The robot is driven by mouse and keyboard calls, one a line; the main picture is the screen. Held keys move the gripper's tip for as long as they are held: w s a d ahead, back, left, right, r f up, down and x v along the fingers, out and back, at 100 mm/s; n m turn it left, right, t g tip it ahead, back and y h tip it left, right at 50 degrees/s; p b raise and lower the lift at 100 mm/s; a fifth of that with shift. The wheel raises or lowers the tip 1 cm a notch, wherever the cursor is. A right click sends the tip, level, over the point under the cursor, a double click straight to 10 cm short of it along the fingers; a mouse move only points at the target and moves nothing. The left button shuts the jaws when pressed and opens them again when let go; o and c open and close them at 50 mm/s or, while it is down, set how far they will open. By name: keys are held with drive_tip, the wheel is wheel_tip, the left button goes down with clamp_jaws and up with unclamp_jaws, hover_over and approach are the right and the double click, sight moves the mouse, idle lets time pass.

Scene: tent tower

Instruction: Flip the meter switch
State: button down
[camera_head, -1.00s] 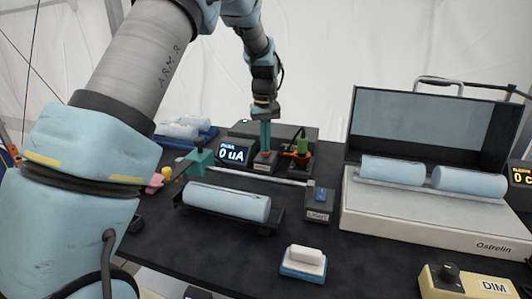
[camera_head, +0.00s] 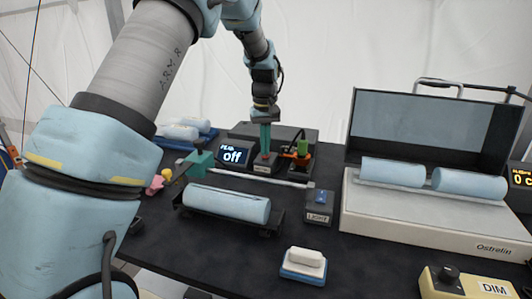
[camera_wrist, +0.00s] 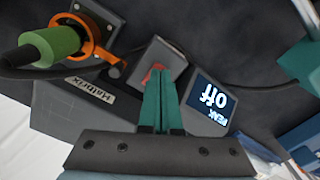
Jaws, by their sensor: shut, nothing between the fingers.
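The meter's display (camera_head: 233,154) stands at the back of the black table and reads "off" under the word PEAK. It also shows upside down in the wrist view (camera_wrist: 212,100). The switch is a small grey box (camera_head: 262,168) with a red rocker (camera_wrist: 153,73), just right of the display. My gripper (camera_head: 265,150) points down at it with its green fingers shut and empty. In the wrist view the fingertips (camera_wrist: 158,72) are at the red rocker and hide much of it. I cannot tell whether they touch it.
A small box marked LIGHT (camera_head: 319,208), a blue roll in a black cradle (camera_head: 227,203) and an open case (camera_head: 425,215) stand in front and to the right.

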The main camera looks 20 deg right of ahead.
drive_tip(key=shift+r+p, duration=2.3)
drive_tip(key=shift+r, duration=0.95)
